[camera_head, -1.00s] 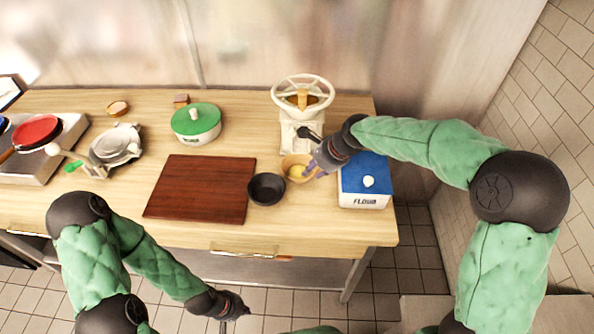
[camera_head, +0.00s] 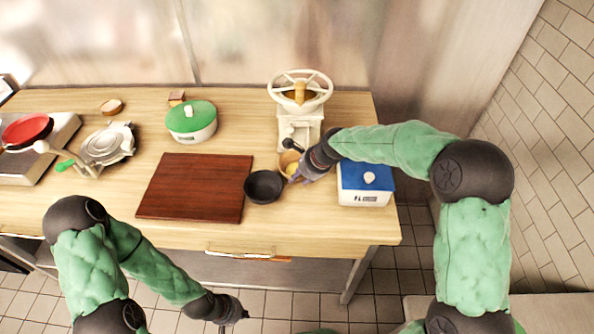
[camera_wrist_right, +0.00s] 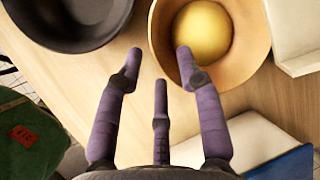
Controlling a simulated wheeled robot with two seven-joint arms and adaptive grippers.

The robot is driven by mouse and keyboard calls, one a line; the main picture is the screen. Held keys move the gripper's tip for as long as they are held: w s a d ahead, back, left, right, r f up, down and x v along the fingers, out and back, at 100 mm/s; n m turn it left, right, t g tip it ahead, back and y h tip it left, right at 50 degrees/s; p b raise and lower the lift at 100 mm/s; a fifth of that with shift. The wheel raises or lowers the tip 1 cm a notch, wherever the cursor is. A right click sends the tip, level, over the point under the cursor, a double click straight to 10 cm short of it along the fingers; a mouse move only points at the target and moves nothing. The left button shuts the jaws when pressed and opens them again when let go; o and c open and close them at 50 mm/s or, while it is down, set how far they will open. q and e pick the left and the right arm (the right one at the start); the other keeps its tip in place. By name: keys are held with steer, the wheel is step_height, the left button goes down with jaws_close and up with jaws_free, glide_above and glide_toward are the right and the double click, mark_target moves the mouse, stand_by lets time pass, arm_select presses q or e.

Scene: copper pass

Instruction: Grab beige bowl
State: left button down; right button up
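The beige bowl (camera_head: 284,158) stands on the wooden counter, just right of a black bowl and in front of the white grinder. It holds something round and yellow. It also shows in the right wrist view (camera_wrist_right: 252,67), upright, its near part reached by my gripper. My right gripper (camera_head: 293,177) is at the bowl and hides part of it. In the right wrist view its purple fingers (camera_wrist_right: 158,68) are spread apart, one fingertip over the bowl's left inner side and the others outside it. My left gripper (camera_head: 240,314) hangs low in front of the counter, away from the bowl; its fingers are too small to read.
The black bowl (camera_head: 263,187) is close on the left. The white grinder (camera_head: 300,128) stands behind, and the blue-lidded flour box (camera_head: 365,184) is close on the right. A dark red cutting board (camera_head: 195,187) and green-lidded pot (camera_head: 191,120) are further left.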

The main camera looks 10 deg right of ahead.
steer(key=shift+x, duration=0.95)
jaws_close()
steer(key=shift+r, duration=0.1)
